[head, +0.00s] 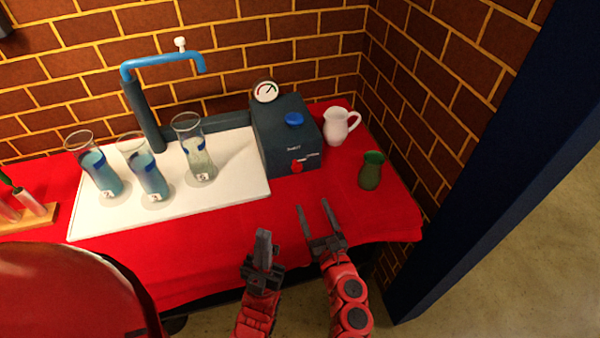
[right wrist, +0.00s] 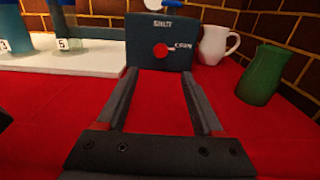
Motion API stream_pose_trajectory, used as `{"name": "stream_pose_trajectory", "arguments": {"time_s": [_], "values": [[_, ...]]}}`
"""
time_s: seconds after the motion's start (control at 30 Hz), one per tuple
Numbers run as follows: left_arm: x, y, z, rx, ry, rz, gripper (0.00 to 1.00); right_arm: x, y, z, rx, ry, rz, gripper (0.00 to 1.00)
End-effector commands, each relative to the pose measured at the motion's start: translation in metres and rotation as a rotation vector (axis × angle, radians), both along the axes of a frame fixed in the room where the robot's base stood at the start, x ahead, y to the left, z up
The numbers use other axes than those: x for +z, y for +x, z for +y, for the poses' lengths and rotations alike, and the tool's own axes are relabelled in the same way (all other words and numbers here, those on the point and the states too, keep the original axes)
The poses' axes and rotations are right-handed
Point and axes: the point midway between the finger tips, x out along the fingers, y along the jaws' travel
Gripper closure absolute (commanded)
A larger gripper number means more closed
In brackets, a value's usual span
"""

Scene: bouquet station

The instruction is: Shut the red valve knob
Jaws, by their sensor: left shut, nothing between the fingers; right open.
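The red valve knob (head: 296,166) is on the front face of a dark blue-grey box (head: 274,143) at the back right of the table. My left gripper (head: 262,248) is shut and empty, lower left of the right one, near the table's front edge.
A white jug (head: 335,128) and a green vase (head: 371,172) stand right of the box. Several glass cylinders (head: 150,178) stand on a white board (head: 235,190) at left, under a blue tap (head: 160,60). The red cloth (head: 210,245) before the box is clear.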

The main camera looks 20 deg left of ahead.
Motion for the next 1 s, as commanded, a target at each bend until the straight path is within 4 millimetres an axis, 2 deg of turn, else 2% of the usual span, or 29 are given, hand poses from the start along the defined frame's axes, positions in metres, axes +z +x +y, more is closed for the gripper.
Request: {"name": "stream_pose_trajectory", "arguments": {"time_s": [0.03,0.3,0.6,0.8,1.0], "values": [[0.000,0.000,0.000,0.000,0.000,0.000,1.00,0.002,0.011,0.006,0.001,-0.002,-0.005,0.31],[0.000,0.000,0.000,0.000,0.000,0.000,1.00,0.001,0.055,0.036,0.000,-0.005,-0.005,0.31],[-0.006,0.000,0.000,0.000,0.000,0.000,1.00,0.000,0.094,0.062,-0.001,-0.005,-0.003,0.31],[-0.009,0.000,0.000,0.000,0.000,0.000,1.00,-0.001,0.106,0.072,0.001,-0.003,-0.001,0.31],[-0.009,0.000,0.000,0.000,0.000,0.000,1.00,-0.001,0.110,0.073,-0.004,-0.004,0.001,0.31]]}}
